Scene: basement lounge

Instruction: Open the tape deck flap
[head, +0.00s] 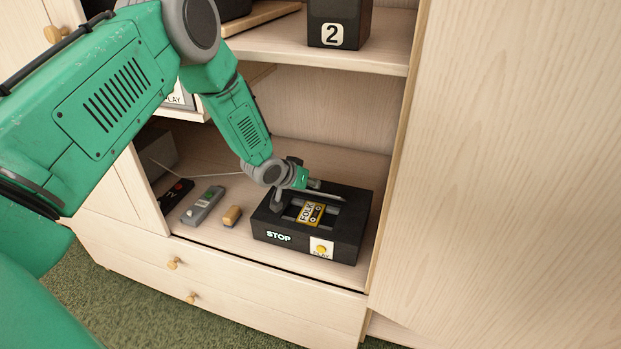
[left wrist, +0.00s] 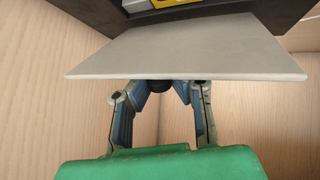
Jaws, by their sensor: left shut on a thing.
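The black tape deck (head: 345,232) sits on the lower cabinet shelf, with "STOP" lit on its front and a yellow "FOLK" cassette (head: 310,213) in its open top well. The light grey flap (head: 328,196) is raised at the deck's back edge, seen nearly edge-on. In the left wrist view the flap (left wrist: 190,50) spans the picture as a pale plate before the deck (left wrist: 100,12). My left gripper (head: 287,190) is at the flap, shut on it; its fingers (left wrist: 160,90) meet the flap's edge, their tips partly hidden behind it. My right gripper is not in view.
Left of the deck lie a tan block (head: 232,216), a grey remote (head: 203,206) and a dark remote (head: 177,192). A black box marked 2 (head: 338,22) stands on the shelf above. The cabinet's right panel (head: 510,160) stands close beside the deck.

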